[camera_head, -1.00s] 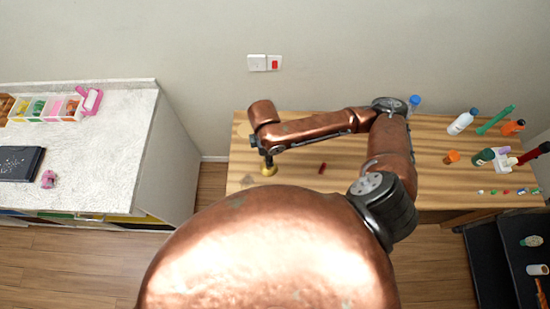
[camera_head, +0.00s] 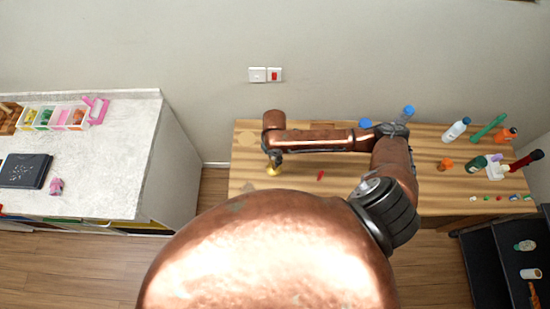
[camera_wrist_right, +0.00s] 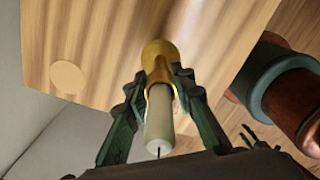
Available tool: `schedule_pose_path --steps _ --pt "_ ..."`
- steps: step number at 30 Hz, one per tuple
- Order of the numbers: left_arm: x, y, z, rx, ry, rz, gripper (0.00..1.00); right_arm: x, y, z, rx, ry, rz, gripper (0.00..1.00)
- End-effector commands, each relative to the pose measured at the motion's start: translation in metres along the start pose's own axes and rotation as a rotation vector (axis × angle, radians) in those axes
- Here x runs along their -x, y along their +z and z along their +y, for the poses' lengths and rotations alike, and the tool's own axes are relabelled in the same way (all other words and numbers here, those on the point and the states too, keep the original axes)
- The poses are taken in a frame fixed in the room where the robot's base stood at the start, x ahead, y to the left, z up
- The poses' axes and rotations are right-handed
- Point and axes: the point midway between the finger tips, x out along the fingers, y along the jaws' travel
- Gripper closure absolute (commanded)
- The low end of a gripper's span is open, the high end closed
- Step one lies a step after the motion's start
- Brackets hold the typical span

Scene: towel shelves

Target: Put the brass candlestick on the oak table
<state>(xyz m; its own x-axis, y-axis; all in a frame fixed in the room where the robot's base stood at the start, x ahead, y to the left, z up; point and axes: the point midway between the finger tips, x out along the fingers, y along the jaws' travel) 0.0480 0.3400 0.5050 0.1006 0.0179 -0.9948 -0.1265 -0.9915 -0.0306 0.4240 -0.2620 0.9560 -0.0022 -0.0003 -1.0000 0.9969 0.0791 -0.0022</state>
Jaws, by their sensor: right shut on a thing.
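The brass candlestick (camera_head: 274,170) with a pale candle in it is at the left end of the oak table (camera_head: 246,180). In the right wrist view the candlestick (camera_wrist_right: 158,58) stands between the dark green fingers of my right gripper (camera_wrist_right: 160,92), which is shut on it. The candle points toward the wrist camera. The base lies over the table top (camera_wrist_right: 100,45); I cannot tell whether it touches. My right gripper (camera_head: 275,158) also shows at the arm's end in the head view.
A small red item (camera_head: 320,175) lies right of the candlestick. Several bottles, among them a white one (camera_head: 456,130), stand at the table's right. A white-topped cabinet (camera_head: 120,150) is at the left, across a gap. A dark shelf (camera_head: 490,265) is at lower right.

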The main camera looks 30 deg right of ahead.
Motion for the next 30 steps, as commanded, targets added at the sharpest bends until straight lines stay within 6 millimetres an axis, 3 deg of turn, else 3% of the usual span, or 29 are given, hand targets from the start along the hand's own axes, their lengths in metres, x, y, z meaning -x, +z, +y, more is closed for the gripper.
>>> schedule_pose_path --steps 6,11,16,29,30 --pt "0.002 -0.002 0.000 0.000 0.000 0.002 0.60 -0.023 0.013 0.017 -0.001 0.004 0.000 1.00" --pt "0.004 -0.002 0.000 0.000 0.000 0.002 0.60 -0.034 0.018 0.024 -0.002 0.003 0.000 1.00" --pt "0.004 -0.002 0.000 0.000 0.000 0.002 0.60 -0.058 0.017 0.022 0.000 0.002 0.000 1.00" --pt "0.004 -0.002 -0.001 0.000 0.000 0.002 0.60 -0.065 0.017 0.022 0.001 0.004 0.000 1.00" --pt "0.004 -0.002 -0.001 0.000 0.000 0.002 0.60 -0.065 0.017 0.022 0.001 0.004 0.000 0.74"
